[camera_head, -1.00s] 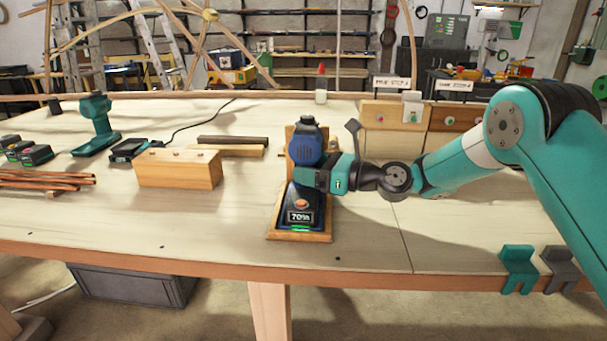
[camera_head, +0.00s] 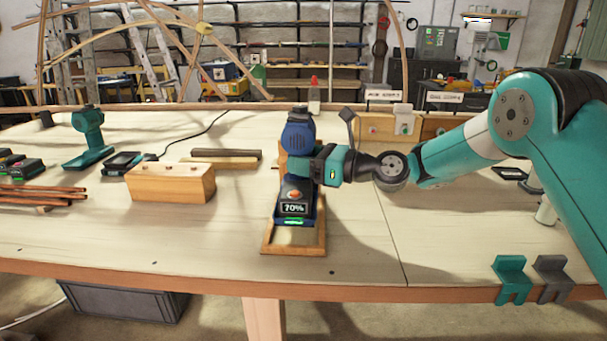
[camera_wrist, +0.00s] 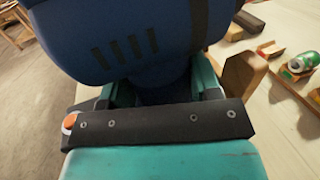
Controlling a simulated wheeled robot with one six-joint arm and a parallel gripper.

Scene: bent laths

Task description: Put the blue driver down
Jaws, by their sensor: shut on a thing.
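The blue driver (camera_head: 298,138) is upright in my gripper (camera_head: 312,165), which is shut on it below its rounded blue head. Its base shows a lit "70%" display and a green light, and it appears a little above or at a wooden frame-like stand (camera_head: 268,240). I cannot tell whether the base touches the stand. In the wrist view the driver's blue body (camera_wrist: 130,40) with dark vent slots fills the top, and my gripper (camera_wrist: 158,95) closes around its dark handle, partly hidden.
A wooden block (camera_head: 168,184) stands to the left, with reddish laths (camera_head: 40,197) farther left. A teal driver (camera_head: 88,140) stands at the back left. Two hooks, one teal (camera_head: 511,280) and one grey (camera_head: 552,279), hang on the front edge.

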